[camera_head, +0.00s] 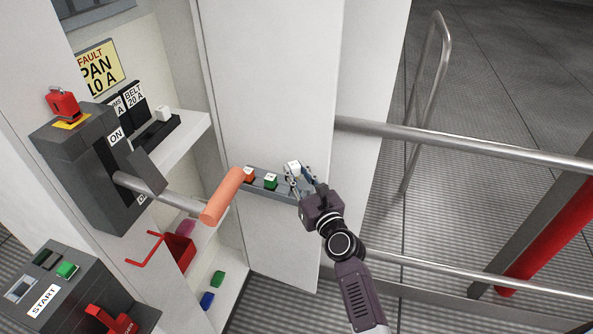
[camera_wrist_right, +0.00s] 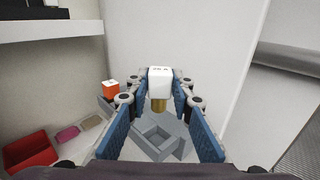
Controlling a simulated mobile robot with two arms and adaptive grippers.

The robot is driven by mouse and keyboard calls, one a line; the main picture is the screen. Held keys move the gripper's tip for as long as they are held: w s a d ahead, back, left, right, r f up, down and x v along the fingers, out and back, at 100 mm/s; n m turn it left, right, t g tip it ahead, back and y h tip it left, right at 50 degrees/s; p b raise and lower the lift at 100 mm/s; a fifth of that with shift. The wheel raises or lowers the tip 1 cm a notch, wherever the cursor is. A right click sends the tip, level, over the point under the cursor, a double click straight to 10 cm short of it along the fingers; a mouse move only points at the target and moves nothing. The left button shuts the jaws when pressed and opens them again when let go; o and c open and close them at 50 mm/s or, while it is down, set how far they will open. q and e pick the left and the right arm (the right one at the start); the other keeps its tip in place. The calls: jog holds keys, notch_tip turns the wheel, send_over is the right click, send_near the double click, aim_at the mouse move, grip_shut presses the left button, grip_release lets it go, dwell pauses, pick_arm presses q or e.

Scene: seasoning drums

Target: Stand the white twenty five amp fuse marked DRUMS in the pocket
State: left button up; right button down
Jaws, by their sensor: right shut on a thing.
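My right gripper (camera_head: 306,181) is shut on a white fuse (camera_head: 293,167). In the right wrist view the white fuse (camera_wrist_right: 159,83) sits upright between the blue finger pads, its brass end (camera_wrist_right: 158,105) pointing down. The left gripper is not in view.
An orange fuse (camera_head: 249,175) and a green fuse (camera_head: 271,181) stand in the rack. A lever with an orange handle (camera_head: 222,196) juts out between rack and shelf. A red bin (camera_head: 179,252) is below. Metal rails (camera_head: 460,143) run at right.

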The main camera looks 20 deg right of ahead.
jog(key=shift+f+b, duration=1.3)
jog(key=shift+f, duration=0.55)
jog(key=shift+p, duration=0.35)
jog(key=shift+f+b, duration=1.5)
jog(key=shift+f, duration=0.1)
jog(key=c, duration=1.6)
grip_release()
jog(key=shift+s, duration=0.15)
jog(key=s, duration=0.7)
jog(key=s+d, duration=0.1)
jog(key=s, duration=0.3)
jog(key=shift+s+d, duration=0.1)
jog(key=shift+s, duration=0.25)
